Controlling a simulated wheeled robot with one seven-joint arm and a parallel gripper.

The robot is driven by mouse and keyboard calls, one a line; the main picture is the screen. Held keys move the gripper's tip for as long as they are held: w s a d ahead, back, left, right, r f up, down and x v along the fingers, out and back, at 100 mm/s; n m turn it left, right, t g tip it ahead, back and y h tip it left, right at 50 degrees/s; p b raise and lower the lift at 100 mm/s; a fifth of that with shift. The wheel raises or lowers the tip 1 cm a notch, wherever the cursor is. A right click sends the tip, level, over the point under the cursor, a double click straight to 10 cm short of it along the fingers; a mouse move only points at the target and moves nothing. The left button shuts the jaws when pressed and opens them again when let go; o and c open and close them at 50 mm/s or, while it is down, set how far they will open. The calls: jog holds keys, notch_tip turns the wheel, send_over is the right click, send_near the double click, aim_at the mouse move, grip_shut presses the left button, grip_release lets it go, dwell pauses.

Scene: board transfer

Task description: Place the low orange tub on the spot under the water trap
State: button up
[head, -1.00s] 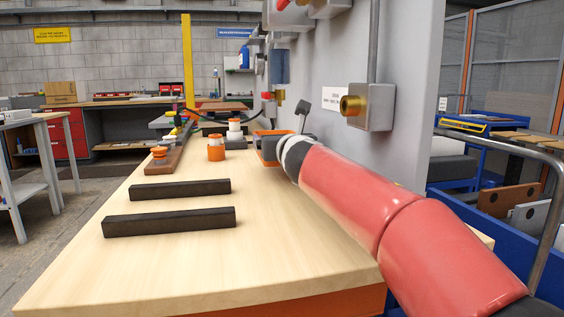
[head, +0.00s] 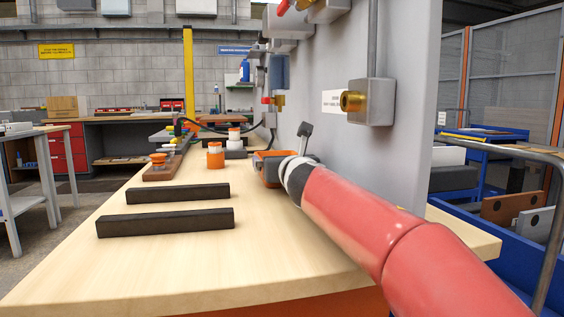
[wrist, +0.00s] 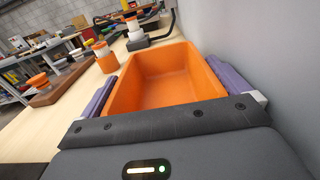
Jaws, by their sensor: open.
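The low orange tub (wrist: 165,78) fills the middle of the wrist view, upright on the bench by the grey panel and empty inside. My gripper (wrist: 168,92) is open, with one purple-grey finger along each side of the tub. I cannot tell whether the fingers touch its walls. A blue bowl-shaped unit on the panel (head: 279,72) may be the water trap. The spot under it cannot be made out.
An orange-and-white container (head: 215,156) and a white one on a dark base (head: 235,140) stand beyond the tub. A brown board (head: 165,168) bears an orange-topped piece. Two dark bars (head: 165,222) lie at front left. The grey panel (head: 410,130) rises close on the right.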

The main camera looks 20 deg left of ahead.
jog(key=b+v, duration=0.2)
jog(key=v, duration=0.9)
jog(key=shift+s, duration=0.15)
jog(key=shift+s+d, duration=0.1)
jog(key=shift+s, duration=0.1)
